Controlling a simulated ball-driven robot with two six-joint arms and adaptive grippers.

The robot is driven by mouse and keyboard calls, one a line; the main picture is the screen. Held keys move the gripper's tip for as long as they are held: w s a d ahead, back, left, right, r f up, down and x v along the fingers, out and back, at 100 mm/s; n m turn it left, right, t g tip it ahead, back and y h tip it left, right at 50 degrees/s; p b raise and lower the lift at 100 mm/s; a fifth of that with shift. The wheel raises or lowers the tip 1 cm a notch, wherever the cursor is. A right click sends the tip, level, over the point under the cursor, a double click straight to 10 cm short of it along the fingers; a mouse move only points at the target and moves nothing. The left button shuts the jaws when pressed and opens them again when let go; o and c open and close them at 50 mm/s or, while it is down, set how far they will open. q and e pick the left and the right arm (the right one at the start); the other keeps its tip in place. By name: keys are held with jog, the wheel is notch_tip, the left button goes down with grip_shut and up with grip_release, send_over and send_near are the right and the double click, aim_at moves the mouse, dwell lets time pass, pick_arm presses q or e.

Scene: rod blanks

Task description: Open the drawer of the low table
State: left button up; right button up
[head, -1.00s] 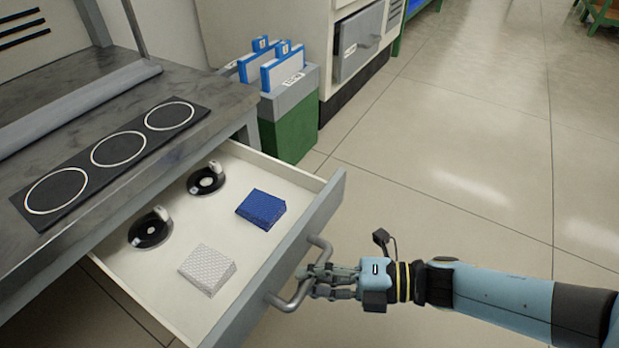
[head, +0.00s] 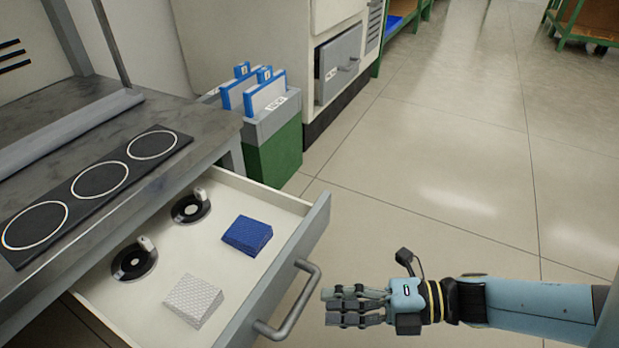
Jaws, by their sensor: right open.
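The low table (head: 215,122) stands at the left with a grey metal top. Its drawer (head: 283,259) is pulled well out, and its white inside shows. The drawer's grey bar handle (head: 299,308) is on the front panel. My right gripper (head: 328,307) is open and empty, just right of the handle, with a small gap between fingertips and bar. In the drawer lie a blue block (head: 247,235), a white textured block (head: 193,300) and two black discs (head: 190,208) (head: 134,262) with small white parts. My left gripper is not in view.
A black strip with three white rings (head: 99,180) lies on the table top. A green and grey bin (head: 273,153) with blue-edged folders stands behind the drawer. A cabinet (head: 339,62) stands at the back. The tiled floor (head: 440,170) at the right is clear.

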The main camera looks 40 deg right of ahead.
jog(key=v, duration=0.5)
jog(key=shift+s+d+r, duration=0.15)
jog(key=shift+s+d, duration=0.05)
jog(key=shift+s, duration=0.05)
